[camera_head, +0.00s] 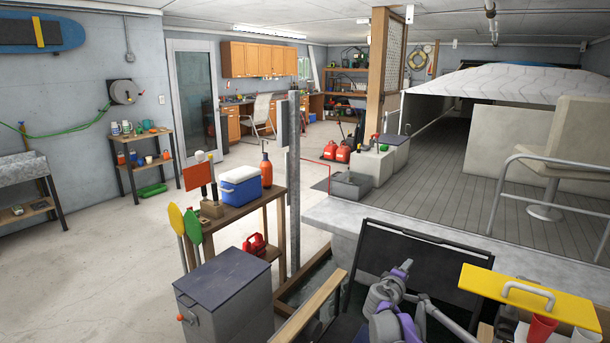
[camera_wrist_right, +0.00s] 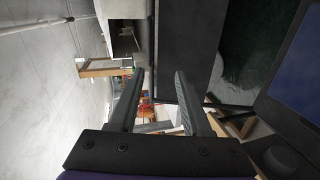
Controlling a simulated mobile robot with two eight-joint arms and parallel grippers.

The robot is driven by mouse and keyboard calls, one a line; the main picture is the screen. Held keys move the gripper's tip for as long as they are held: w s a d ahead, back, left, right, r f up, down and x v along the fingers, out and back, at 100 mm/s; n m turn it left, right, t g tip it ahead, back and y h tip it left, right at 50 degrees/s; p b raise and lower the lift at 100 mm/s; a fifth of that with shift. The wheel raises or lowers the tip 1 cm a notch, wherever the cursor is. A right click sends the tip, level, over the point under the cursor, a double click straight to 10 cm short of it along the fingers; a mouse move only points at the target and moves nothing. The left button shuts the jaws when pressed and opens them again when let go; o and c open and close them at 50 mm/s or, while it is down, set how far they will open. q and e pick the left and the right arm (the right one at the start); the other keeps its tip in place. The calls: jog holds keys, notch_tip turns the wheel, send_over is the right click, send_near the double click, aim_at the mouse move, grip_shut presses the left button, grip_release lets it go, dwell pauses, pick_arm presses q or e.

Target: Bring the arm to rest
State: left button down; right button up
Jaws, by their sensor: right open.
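My right arm, grey with purple bands, shows at the bottom of the head view, right of the middle, in front of a black panel (camera_head: 415,265). I cannot make out its fingertips there. In the right wrist view my right gripper (camera_wrist_right: 159,73) shows two dark fingers standing apart with nothing between them. My left gripper is in neither view.
A yellow lid with a white handle (camera_head: 530,294) and a red cup (camera_head: 541,328) are close on the right. A grey bin (camera_head: 225,290) and a wooden table with a blue cooler (camera_head: 240,187) stand to the left. The floor (camera_head: 90,270) at far left is clear.

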jog(key=s+a+m+g+y, duration=0.3)
jog(key=s+m, duration=0.4)
jog(key=s, duration=1.8)
jog(key=s+a+f+m+g+y, duration=0.1)
jog(key=s+a+f+g+y, duration=0.1)
jog(key=s, duration=0.9)
jog(key=s+a+f+m+g+y, duration=0.2)
jog(key=s+a+f, duration=0.4)
jog(key=s, duration=0.5)
notch_tip(320, 180, down, 2)
jog(key=shift+s+a+f+y, duration=0.15)
jog(key=shift+f+y, duration=0.05)
jog(key=shift+y, duration=0.7)
